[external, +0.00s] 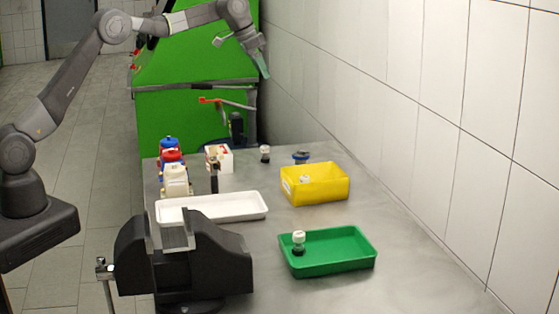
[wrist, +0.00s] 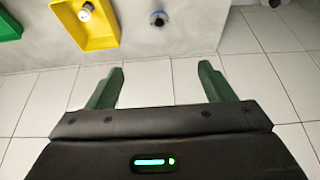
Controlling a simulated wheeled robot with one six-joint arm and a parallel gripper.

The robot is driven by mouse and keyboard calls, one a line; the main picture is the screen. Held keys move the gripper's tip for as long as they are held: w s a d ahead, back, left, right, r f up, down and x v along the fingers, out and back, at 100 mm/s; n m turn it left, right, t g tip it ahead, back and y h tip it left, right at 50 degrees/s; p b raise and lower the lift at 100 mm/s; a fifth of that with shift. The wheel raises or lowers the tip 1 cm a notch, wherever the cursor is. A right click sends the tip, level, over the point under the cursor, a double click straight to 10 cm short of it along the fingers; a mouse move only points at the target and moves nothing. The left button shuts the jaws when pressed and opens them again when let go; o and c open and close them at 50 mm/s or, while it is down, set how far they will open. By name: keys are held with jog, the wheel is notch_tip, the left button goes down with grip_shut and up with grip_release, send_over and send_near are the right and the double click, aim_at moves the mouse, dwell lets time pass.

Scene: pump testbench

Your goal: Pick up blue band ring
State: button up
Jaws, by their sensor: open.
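The blue band ring (external: 301,157) appears as a small blue-and-dark piece on the grey table, just behind the yellow bin. It also shows near the top of the wrist view (wrist: 159,18), beside the yellow bin; its fine shape is too small to tell. My gripper (external: 243,56) is raised high above the far end of the table, well apart from the ring. In the wrist view its two green fingers (wrist: 161,67) are spread with nothing between them, and the ring lies beyond their tips.
The yellow bin (external: 334,194) and green tray (external: 350,265) each hold a small white-topped piece. A similar piece (external: 265,153) stands left of the ring. A white tray (external: 235,209), several bottles (external: 175,179) and a black vise (external: 217,262) occupy the left. A tiled wall (external: 420,120) runs along the right.

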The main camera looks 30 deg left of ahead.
jog(key=w+d+f+n+t+b, duration=0.1)
jog(key=w+d+f+n+b, duration=0.15)
jog(key=f+b, duration=0.45)
jog(key=w+d+f+n+t+b, duration=0.1)
jog(key=d+f+n+b, duration=0.2)
jog(key=f, duration=0.9)
jog(key=p, duration=0.3)
send_over(301, 161)
jog(key=a, duration=0.3)
jog(key=shift+n, duration=0.45)
notch_tip(301, 161, down, 6)
jog(key=shift+s+d+f, duration=0.15)
jog(key=shift+f, duration=0.05)
jog(key=shift+s+d+p+x, duration=0.15)
jog(key=shift+p+x, duration=0.35)
jog(key=shift+x, duration=0.35)
jog(key=shift+s+d+p+x, duration=0.15)
jog(key=shift+p+x, duration=0.35)
jog(key=shift+x, duration=1.4)
jog(key=shift+a, duration=0.15)
jog(key=shift+c, duration=0.4)
jog(key=c, duration=1.1)
